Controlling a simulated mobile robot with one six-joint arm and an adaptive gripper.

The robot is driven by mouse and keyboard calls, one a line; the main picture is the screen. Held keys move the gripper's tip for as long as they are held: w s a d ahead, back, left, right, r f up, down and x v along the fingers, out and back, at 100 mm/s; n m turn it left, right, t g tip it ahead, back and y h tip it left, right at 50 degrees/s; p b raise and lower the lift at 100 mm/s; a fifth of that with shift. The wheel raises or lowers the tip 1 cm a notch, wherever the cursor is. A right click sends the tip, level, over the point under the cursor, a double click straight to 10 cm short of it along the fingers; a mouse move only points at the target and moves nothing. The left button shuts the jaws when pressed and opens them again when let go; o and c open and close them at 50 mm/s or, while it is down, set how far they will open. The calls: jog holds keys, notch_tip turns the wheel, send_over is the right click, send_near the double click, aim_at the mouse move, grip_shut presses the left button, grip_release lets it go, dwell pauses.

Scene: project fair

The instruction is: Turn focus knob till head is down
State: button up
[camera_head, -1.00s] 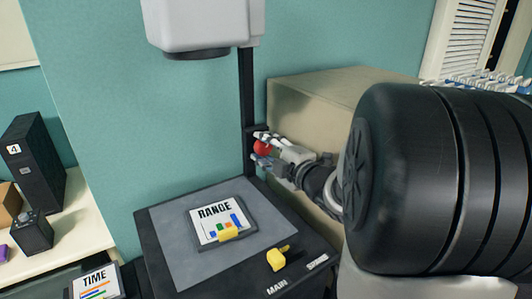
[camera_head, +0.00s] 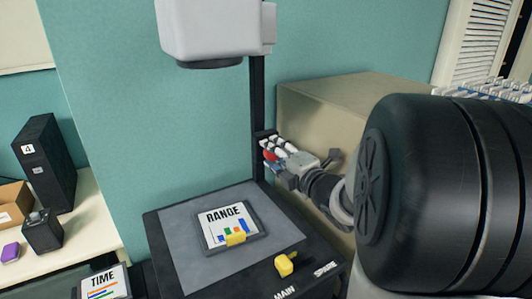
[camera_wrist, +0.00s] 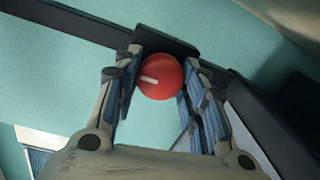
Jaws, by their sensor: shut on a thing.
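The red focus knob (camera_wrist: 161,77) sits on the dark post (camera_head: 257,112) of the overhead projector, with a pale mark on its face. My gripper (camera_wrist: 160,90) is shut on the knob, with a finger on each side of it in the wrist view. In the head view my gripper (camera_head: 270,152) covers most of the knob, and a little red shows between the fingers. The projector's grey-white head (camera_head: 210,30) is high on the post, cut off by the top of the picture. The projector base (camera_head: 180,255) lies below with a RANGE card (camera_head: 222,222) on it.
A yellow switch (camera_head: 286,263) stands on the base near the MAIN label. A large beige box (camera_head: 330,115) is right behind my arm. A TIME card (camera_head: 102,282) lies lower left, and a side table (camera_head: 95,225) holds dark boxes.

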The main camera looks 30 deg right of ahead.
jog(key=o, duration=1.1)
jog(key=shift+c, duration=0.2)
jog(key=s+a, duration=0.1)
jog(key=s, duration=1.1)
jog(key=shift+r, duration=0.4)
